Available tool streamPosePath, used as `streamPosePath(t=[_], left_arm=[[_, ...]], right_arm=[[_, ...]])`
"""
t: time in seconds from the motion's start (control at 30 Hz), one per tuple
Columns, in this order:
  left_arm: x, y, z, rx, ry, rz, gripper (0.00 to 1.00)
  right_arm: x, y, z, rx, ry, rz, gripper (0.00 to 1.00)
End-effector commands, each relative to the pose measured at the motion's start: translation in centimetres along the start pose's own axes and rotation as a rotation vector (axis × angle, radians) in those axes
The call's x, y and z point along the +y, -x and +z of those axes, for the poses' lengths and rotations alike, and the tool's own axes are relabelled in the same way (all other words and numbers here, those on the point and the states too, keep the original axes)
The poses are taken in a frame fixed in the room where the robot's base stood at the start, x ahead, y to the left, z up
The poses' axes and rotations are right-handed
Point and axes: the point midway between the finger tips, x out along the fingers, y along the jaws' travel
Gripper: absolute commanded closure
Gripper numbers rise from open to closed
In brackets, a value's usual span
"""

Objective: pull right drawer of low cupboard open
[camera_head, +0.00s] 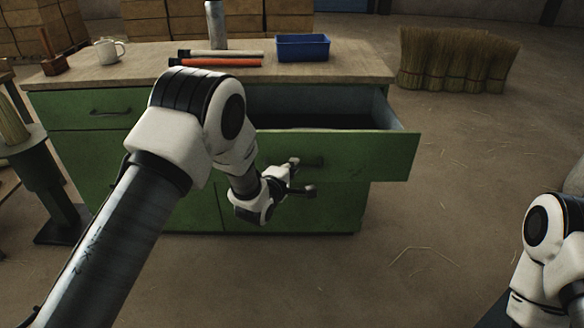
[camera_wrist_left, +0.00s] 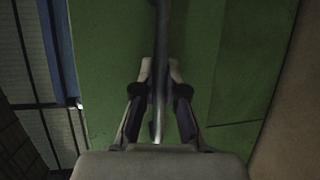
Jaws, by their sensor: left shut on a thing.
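The low green cupboard (camera_head: 340,212) stands ahead with a wooden top. Its right drawer (camera_head: 380,156) is pulled out, and the dark inside shows behind its green front. My left gripper (camera_head: 302,176) is at the drawer front, shut on the drawer handle (camera_head: 315,161). In the left wrist view the fingers of my left gripper (camera_wrist_left: 161,75) stand on both sides of the dark handle bar (camera_wrist_left: 162,40), against the green front. My left arm hides part of the cupboard front. The left drawer (camera_head: 75,108) is closed. My right gripper is out of view; only part of its arm shows at right.
Straw bundles (camera_head: 455,60) stand at the back right. The floor right of the cupboard is mostly clear.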

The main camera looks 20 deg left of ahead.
Motion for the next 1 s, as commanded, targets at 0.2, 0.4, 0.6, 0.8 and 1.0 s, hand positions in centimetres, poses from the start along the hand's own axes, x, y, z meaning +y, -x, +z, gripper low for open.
streamPosePath(t=[0.2, 0.4, 0.6, 0.8, 1.0], left_arm=[[0.0, 0.0, 0.0, 0.0, 0.0, -0.001, 0.63], [0.0, 0.1, 0.0, 0.0, 0.0, -0.001, 0.63], [-0.1, 2.3, 0.0, 0.0, 0.0, -0.004, 0.63], [-0.1, 7.5, 0.0, 0.001, 0.001, -0.005, 0.63], [-0.1, 11.3, 0.0, 0.0, 0.0, -0.002, 0.63]], right_arm=[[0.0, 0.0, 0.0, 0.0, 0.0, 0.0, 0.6], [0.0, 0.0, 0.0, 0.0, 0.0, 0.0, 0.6], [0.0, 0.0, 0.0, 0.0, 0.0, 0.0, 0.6], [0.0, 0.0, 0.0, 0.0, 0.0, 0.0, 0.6], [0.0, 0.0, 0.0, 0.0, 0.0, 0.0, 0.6]])
